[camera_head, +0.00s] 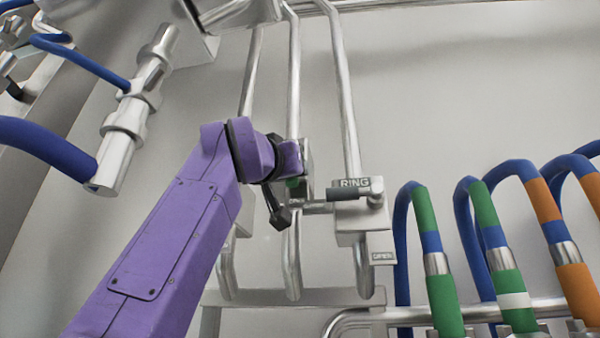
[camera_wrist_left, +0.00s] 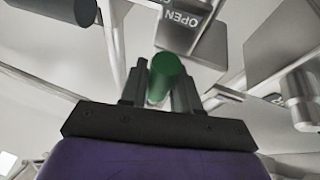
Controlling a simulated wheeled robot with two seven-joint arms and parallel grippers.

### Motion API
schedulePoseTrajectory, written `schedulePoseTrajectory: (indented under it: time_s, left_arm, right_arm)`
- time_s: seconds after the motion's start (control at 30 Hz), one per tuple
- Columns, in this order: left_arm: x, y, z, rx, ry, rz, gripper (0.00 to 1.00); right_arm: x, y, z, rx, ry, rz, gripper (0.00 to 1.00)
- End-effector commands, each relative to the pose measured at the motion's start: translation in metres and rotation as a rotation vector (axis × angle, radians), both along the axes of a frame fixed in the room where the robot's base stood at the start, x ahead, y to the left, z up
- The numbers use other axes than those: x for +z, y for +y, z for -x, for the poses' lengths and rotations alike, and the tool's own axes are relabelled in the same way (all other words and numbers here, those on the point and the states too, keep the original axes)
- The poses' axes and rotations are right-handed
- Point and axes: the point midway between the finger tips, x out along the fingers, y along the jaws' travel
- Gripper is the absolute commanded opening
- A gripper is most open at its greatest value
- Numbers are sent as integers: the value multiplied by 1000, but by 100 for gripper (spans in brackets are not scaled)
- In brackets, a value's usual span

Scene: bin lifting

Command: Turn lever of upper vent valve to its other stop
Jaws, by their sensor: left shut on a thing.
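A lever with a green, round handle (camera_wrist_left: 167,72) is between the two dark fingers of my left gripper (camera_wrist_left: 160,88) in the wrist view. The gripper is shut on this handle. In the head view a small bit of the green handle (camera_head: 292,182) shows beside my purple left wrist, at the middle pipe. The arm hides most of this valve, so the lever's angle is hard to tell. An OPEN plate (camera_wrist_left: 183,20) stands just beyond the handle in the wrist view. My right gripper is not in view.
Right of the gripper is another valve with a dark-gripped lever (camera_head: 345,194) and a plate ending in "RING" (camera_head: 354,183). Blue hoses with green and orange bands (camera_head: 430,240) stand at the right. A metal fitting with blue hoses (camera_head: 130,115) is at upper left.

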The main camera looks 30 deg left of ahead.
Motion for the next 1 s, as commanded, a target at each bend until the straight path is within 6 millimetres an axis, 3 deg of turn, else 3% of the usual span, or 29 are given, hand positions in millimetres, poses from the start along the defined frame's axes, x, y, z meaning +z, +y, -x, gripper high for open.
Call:
schedulePoseTrajectory:
  time_s: [0.4, 0.43, 0.5, 0.83, 1.0]
  left_arm:
    - [3, 3, 3, 8, -11, 2, 0]
    - [3, 3, 3, 8, -11, 2, 34]
    - [3, 3, 3, 7, -10, 3, 52]
    - [-2, 1, 7, 6, -9, 3, 52]
    - [-22, -6, 38, 5, -11, 3, 52]
  right_arm:
    - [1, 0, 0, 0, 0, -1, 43]
    - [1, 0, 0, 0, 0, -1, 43]
    - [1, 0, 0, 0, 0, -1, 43]
    - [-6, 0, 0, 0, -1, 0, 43]
    - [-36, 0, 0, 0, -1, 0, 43]
